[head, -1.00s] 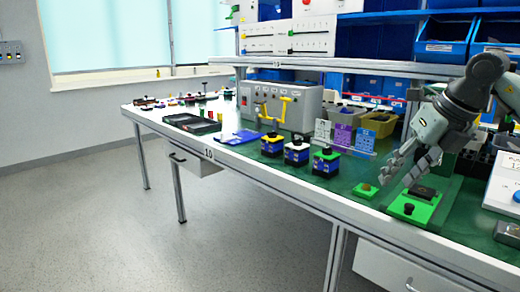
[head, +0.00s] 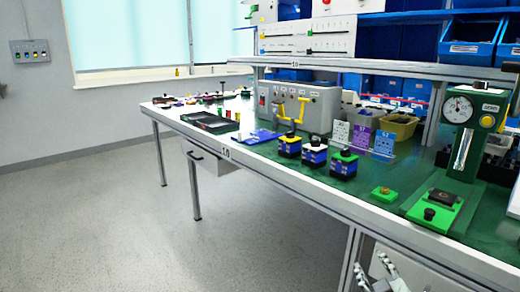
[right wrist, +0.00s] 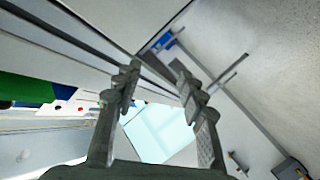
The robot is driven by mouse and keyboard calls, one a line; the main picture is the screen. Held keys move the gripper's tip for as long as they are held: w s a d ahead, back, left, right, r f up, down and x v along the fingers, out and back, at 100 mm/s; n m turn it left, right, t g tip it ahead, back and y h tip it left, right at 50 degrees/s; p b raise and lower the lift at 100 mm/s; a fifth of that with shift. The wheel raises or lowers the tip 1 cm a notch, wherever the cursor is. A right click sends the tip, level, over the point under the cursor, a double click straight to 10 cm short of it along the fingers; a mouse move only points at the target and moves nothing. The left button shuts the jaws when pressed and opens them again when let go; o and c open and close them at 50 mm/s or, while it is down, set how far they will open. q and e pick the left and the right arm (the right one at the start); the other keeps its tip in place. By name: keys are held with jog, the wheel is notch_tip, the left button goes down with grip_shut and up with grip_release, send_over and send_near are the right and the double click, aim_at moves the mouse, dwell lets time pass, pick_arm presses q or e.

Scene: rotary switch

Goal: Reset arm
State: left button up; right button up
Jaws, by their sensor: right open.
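My right gripper (head: 372,266) shows at the bottom of the head view, low in front of the workbench edge. Its fingers are apart and empty. In the right wrist view the two open fingers (right wrist: 157,78) have nothing between them. My left gripper is in neither view.
The workbench front edge (head: 300,190) runs close by my right gripper. A green gauge stand (head: 461,140) with a green base (head: 436,210) is at the right, near a small green button block (head: 384,193). A grey control box (head: 325,108) stands farther back. Open floor (head: 110,215) lies at the left.

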jog(key=s+f+m+g, duration=0.4)
jog(key=s+f+g, duration=0.8)
jog(key=s+f, duration=1.3)
jog(key=s, duration=0.3)
jog(key=shift+m+g, duration=0.3)
jog(key=shift+d, duration=0.1)
